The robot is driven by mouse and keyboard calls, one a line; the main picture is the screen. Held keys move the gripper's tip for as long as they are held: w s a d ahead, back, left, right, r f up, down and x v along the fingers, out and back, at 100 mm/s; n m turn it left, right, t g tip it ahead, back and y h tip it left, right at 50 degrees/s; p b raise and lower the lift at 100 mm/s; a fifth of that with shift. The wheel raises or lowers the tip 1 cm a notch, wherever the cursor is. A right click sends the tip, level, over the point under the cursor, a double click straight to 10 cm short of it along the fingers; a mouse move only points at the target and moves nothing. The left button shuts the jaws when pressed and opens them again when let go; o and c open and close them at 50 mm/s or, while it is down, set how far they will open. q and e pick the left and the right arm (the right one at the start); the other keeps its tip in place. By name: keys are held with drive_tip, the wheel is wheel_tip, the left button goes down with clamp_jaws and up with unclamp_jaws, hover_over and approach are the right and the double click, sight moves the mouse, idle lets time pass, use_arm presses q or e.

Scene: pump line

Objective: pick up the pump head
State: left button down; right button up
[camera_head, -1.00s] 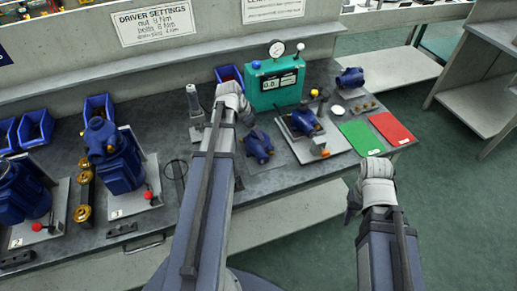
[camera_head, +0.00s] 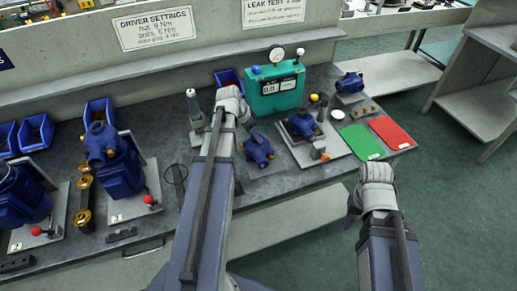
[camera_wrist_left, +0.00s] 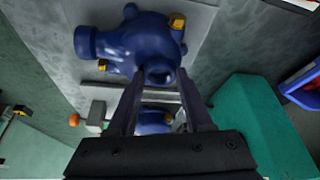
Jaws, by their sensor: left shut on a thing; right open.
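The blue pump head (camera_head: 258,152) is on or just above a light grey plate on the bench, in front of the green tester. In the left wrist view the pump head (camera_wrist_left: 125,42) shows large, with brass-coloured fittings. My left gripper (camera_head: 250,130) is at its upper end. In the left wrist view the fingers of the left gripper (camera_wrist_left: 160,82) are on either side of its round port, shut on it. I cannot tell any gap under the pump head. My right gripper (camera_head: 352,208) is open and empty in front of the bench, its fingers partly hidden.
The green tester (camera_head: 275,88) with a gauge stands behind. A similar blue pump (camera_head: 303,124) sits in a fixture to the right, close to the pump head. Green (camera_head: 360,141) and red (camera_head: 391,133) mats lie further right. Blue motor units (camera_head: 120,170) stand left.

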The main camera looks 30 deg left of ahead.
idle(0.4)
use_arm(q)
wheel_tip(320, 180, up, 10)
drive_tip(key=p, duration=1)
drive_tip(key=shift+r, duration=0.15)
